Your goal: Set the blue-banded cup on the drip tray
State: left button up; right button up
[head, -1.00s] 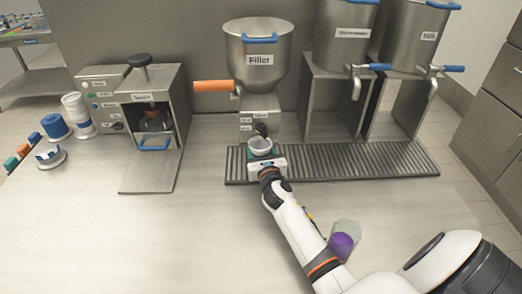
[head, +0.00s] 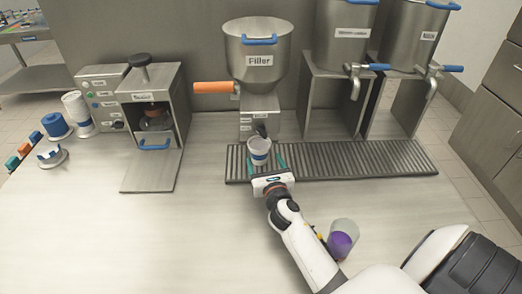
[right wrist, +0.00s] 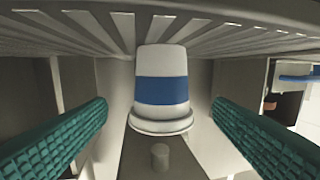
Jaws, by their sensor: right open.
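The blue-banded cup (head: 259,146) stands on the drip tray (head: 345,160), near its left end and in front of the filler (head: 259,62). It is white with a broad blue band (right wrist: 162,90), which shows clearly in the right wrist view, where the cup appears upside down with its base against the slats. My right gripper (head: 266,164) is open at the tray's front edge. Its teal fingers point at the cup, with visible gaps on both sides in the wrist view. My left gripper is not in view.
The orange handle (head: 213,87) sticks out left of the filler. Two tapped urns (head: 345,40) stand at the back right. A small press (head: 152,110) stands at left. The front left counter is clear.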

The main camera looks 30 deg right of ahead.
jog(key=v, duration=0.5)
jog(key=shift+s+a, duration=0.1)
dwell(0.3)
